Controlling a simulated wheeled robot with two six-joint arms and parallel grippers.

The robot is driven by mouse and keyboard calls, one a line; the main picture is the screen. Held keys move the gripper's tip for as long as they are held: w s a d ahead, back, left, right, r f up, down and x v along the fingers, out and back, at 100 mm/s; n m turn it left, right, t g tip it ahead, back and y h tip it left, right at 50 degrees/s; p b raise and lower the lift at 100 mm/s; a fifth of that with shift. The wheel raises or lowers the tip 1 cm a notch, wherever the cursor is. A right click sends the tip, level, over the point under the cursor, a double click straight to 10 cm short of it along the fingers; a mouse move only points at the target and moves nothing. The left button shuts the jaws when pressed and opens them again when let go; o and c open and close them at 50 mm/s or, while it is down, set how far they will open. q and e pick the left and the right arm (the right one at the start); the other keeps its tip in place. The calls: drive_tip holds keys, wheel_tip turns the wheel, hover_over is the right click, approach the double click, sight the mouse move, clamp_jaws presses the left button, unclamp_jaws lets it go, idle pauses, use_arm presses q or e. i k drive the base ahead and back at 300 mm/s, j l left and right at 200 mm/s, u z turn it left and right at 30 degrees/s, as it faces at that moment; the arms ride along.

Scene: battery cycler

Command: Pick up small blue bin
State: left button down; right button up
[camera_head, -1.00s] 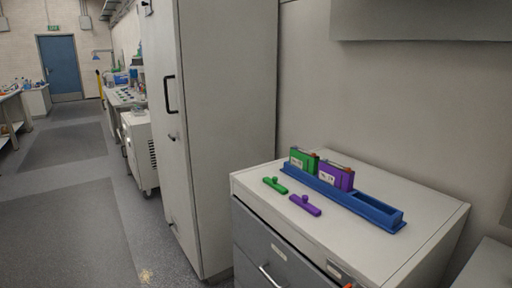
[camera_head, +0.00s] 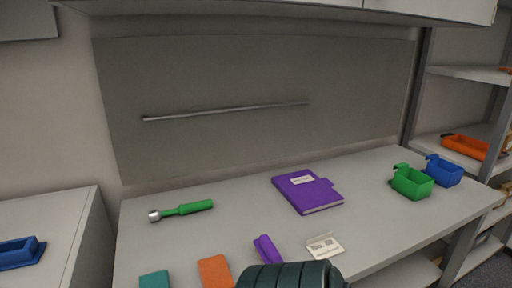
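The small blue bin (camera_head: 443,170) stands at the far right end of the workbench, just behind and right of a small green bin (camera_head: 411,182) that partly overlaps it in the view. It looks upright. Neither of my grippers shows in the head view. A dark ribbed cylindrical shape (camera_head: 290,276) at the bottom edge is perhaps a part of my own arm.
The workbench (camera_head: 225,232) holds a green-handled tool (camera_head: 182,211), a purple binder (camera_head: 306,191), a label card (camera_head: 325,246) and purple, orange and teal items at the front. Shelving (camera_head: 470,73) with an orange bin (camera_head: 465,146) stands right. A cabinet with a blue tray (camera_head: 20,253) is left.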

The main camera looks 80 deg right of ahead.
sight(447, 174)
drive_tip(key=z, duration=3.75)
